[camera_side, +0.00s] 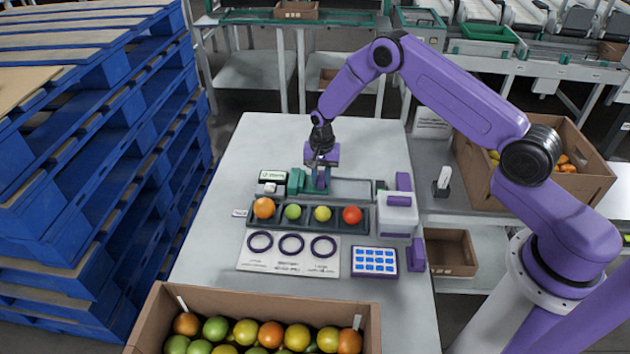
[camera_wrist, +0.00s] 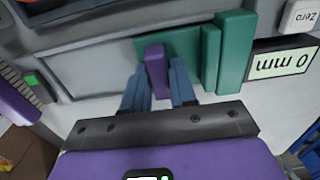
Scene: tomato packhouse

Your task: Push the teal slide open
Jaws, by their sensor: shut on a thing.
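The teal slide (camera_side: 297,181) sits at the left end of a grey track (camera_side: 350,188), beside the readout. In the wrist view the slide (camera_wrist: 180,48) carries an upright purple tab (camera_wrist: 155,62). My gripper (camera_side: 320,186) is down at the slide. Its blue fingers stand either side of the purple tab in the wrist view (camera_wrist: 158,78), shut on it. The readout (camera_wrist: 283,63) shows 0 mm, with a Zero button (camera_wrist: 302,17) next to it. In the side view the fingers hide the tab.
A card with three purple rings (camera_side: 288,267) and a blue-celled pad (camera_side: 374,262) lie nearer. A grey-purple device (camera_side: 398,222) stands right. The back of the table is clear.

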